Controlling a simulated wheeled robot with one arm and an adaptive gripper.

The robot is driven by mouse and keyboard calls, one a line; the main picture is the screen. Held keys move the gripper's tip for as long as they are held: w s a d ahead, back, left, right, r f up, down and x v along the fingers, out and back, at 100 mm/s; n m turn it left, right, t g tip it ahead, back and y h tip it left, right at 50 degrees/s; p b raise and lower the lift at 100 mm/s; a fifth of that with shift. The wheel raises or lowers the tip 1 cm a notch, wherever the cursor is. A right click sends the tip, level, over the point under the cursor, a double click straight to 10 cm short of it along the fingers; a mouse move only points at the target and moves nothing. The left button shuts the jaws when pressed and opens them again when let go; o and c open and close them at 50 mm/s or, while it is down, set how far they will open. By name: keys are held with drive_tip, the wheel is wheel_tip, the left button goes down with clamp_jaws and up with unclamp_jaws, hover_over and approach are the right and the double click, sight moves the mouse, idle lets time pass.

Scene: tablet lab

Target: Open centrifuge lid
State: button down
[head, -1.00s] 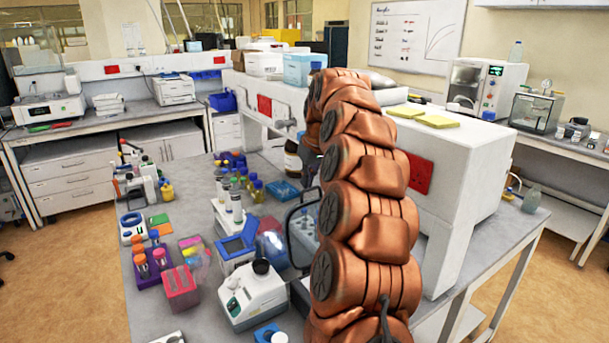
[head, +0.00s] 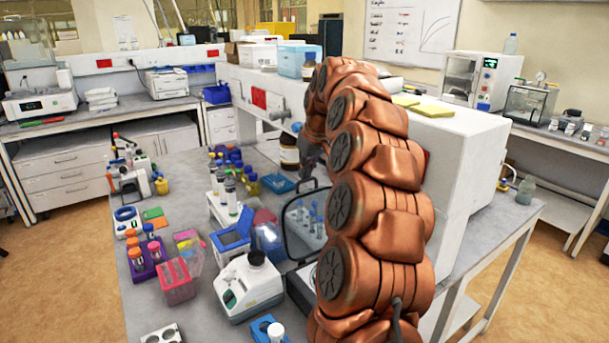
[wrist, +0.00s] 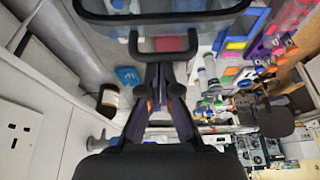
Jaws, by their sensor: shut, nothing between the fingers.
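The centrifuge's see-through lid (head: 289,238), with a dark rounded frame, stands raised in the head view, left of my arm. Tubes show through it. The centrifuge body (head: 300,288) is mostly hidden behind my arm. In the wrist view the lid (wrist: 160,17) spans the top, and its dark U-shaped handle (wrist: 165,54) sticks out towards my fingers. My gripper (wrist: 166,72) is shut and empty, its fingertips close to the handle; I cannot tell whether they touch it. My arm hides most of the gripper in the head view.
A white device (head: 249,287) with a dark cap stands close left of the centrifuge. A blue box (head: 232,240), tube racks and a pink box (head: 176,281) crowd the bench left. A large white housing (head: 466,160) stands behind my arm.

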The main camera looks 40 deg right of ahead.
drive_tip(key=shift+s+a+f+t+b, duration=0.1)
drive_tip(key=shift+s+t+b, duration=0.4)
drive_tip(key=shift+s+b, duration=0.95)
drive_tip(key=shift+s+r+t+b, duration=0.4)
drive_tip(key=shift+s+b, duration=0.15)
drive_tip(key=shift+b, duration=0.55)
drive_tip(key=v, duration=1.2)
drive_tip(key=shift+a, duration=0.15)
